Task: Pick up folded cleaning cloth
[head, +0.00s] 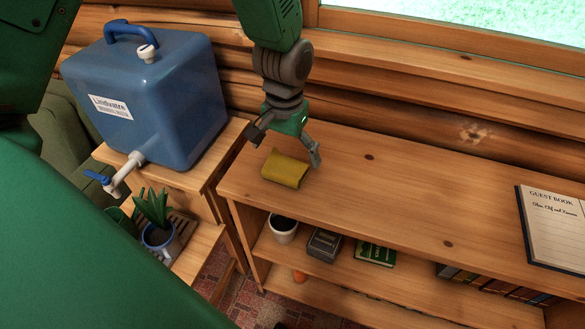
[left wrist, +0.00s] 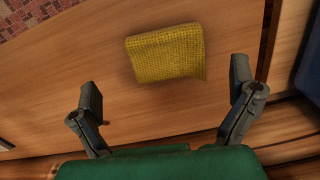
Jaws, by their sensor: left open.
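The folded cleaning cloth (head: 285,169) is yellow and lies on the wooden shelf top (head: 370,190), near its left end. It also shows in the left wrist view (left wrist: 167,53), with a woven texture, ahead of the fingertips. My left gripper (head: 285,150) is open and empty, pointing down just above and behind the cloth in the head view. Its two fingers show wide apart in the left wrist view (left wrist: 166,92), and the cloth is not between them there. My right gripper is not in view.
A blue water container (head: 160,95) with a tap stands on a wooden stand at left. A potted plant (head: 158,228) sits below it. A guest book (head: 556,225) lies on the shelf top at right. A cup (head: 283,229) and books are on the lower shelf. The shelf top's middle is clear.

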